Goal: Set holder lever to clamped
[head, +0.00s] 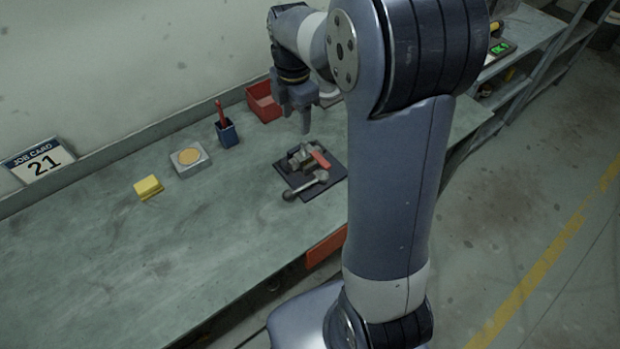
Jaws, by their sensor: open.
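A dark square base plate (332,183) lies on the bench and carries a small grey metal fitting (299,160). A red lever-like piece (320,158) sticks out on the fitting's right side. A grey bar with ball ends (307,187) lies across the plate's front edge side. I cannot tell for sure which of these is the holder lever, nor whether it is clamped. My gripper (297,114) points down above and behind the fitting, apart from it. It is open, and nothing shows between its fingers. The plate's right side lies close to my arm in the picture.
Behind the plate stand a red bin (262,103) and a blue cup (227,134) with a red tool. To the left are a grey box with a tan disc (190,160), a yellow block (148,187) and a job card (38,163). The bench's left front is clear.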

